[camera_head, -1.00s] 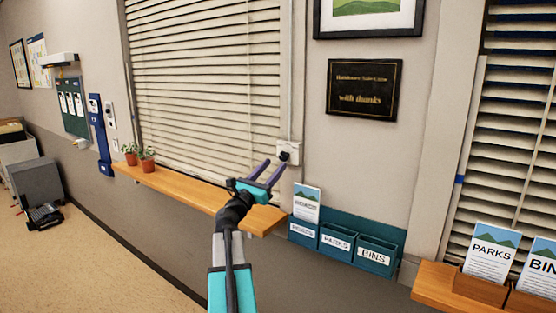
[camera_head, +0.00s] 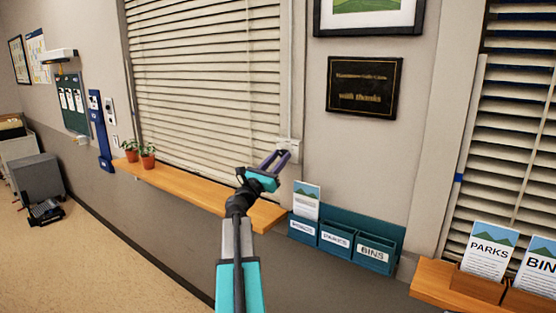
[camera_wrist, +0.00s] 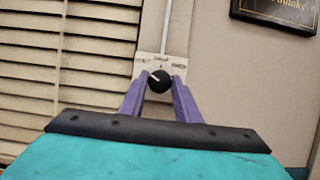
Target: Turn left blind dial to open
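The left blind dial (camera_wrist: 160,82) is a round black knob with a pale pointer mark, on a white plate (camera_wrist: 146,66) with small lettering too blurred to read. The pointer is toward the upper left in the wrist view. My gripper (camera_head: 282,154) is at the plate beside the left window, at the blind's lower right corner. In the wrist view its two purple fingers (camera_wrist: 160,86) lie on either side of the knob and appear shut on it. In the head view the fingers hide the knob. The left blind (camera_head: 205,80) has pale slats that look closed.
A wooden sill (camera_head: 190,196) with two potted plants (camera_head: 147,156) runs below the blind. Teal leaflet pockets (camera_head: 340,240) hang right of my gripper, below a black plaque (camera_head: 363,86). A second blind (camera_head: 510,130) is at the far right.

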